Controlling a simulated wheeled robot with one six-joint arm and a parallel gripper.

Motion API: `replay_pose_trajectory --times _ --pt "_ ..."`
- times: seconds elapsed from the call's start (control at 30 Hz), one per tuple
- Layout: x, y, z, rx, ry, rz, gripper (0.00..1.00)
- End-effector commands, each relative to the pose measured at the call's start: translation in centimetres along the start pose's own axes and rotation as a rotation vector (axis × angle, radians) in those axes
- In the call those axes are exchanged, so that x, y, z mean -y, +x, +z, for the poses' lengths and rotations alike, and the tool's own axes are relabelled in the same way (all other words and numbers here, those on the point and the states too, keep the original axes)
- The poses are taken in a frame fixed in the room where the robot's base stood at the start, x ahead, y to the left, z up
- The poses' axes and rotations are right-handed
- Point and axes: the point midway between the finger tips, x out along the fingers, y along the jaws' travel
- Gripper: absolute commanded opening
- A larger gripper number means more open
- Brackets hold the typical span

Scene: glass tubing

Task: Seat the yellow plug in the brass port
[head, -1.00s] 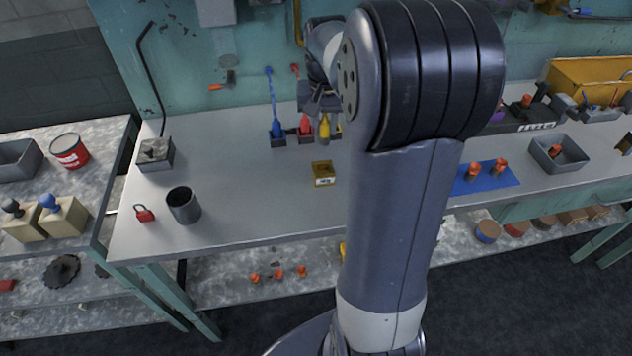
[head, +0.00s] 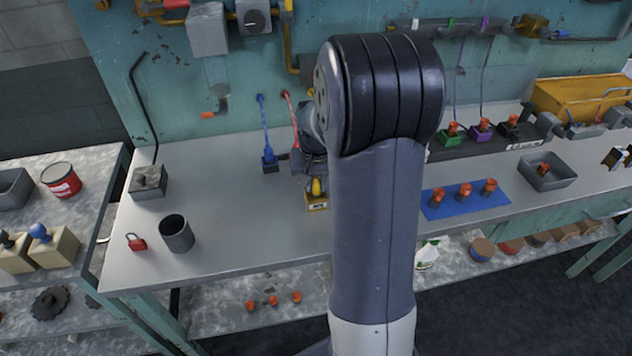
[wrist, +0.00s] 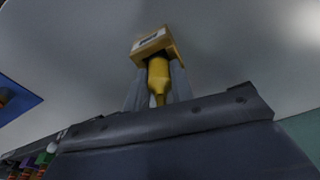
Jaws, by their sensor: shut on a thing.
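The yellow plug (head: 316,187) is between the fingers of my gripper (head: 314,178), which is shut on it. The plug also shows in the wrist view (wrist: 158,76), with a grey finger on each side. The brass port (head: 317,203) is a small box with a white label on the bench, directly below the plug in the head view. In the wrist view the brass port (wrist: 152,44) lies right at the plug's far end. I cannot tell whether the plug's end is inside the port, touching it or just above it; the opening is hidden.
A dark cup (head: 176,234) and a red padlock (head: 136,242) are at the left. A blue mat (head: 465,212) with orange pieces lies right. The bench between cup and port is clear.

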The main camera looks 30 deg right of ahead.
Motion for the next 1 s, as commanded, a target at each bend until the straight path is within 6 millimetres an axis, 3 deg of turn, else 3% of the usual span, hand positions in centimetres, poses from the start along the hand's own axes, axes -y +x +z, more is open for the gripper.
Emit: replay_pose_trajectory --times 0.1,0.13,0.4,0.77,1.0 --pt "0.0 0.4 0.0 0.000 0.000 0.000 0.00" --pt "0.0 0.4 0.0 0.000 0.000 0.000 0.24" --pt "0.0 0.3 0.0 0.000 0.000 0.000 0.45" --pt "0.0 -0.7 -0.1 -0.002 0.000 -0.001 0.45" --pt "0.0 -5.5 -0.1 -0.007 0.000 -0.002 0.45"
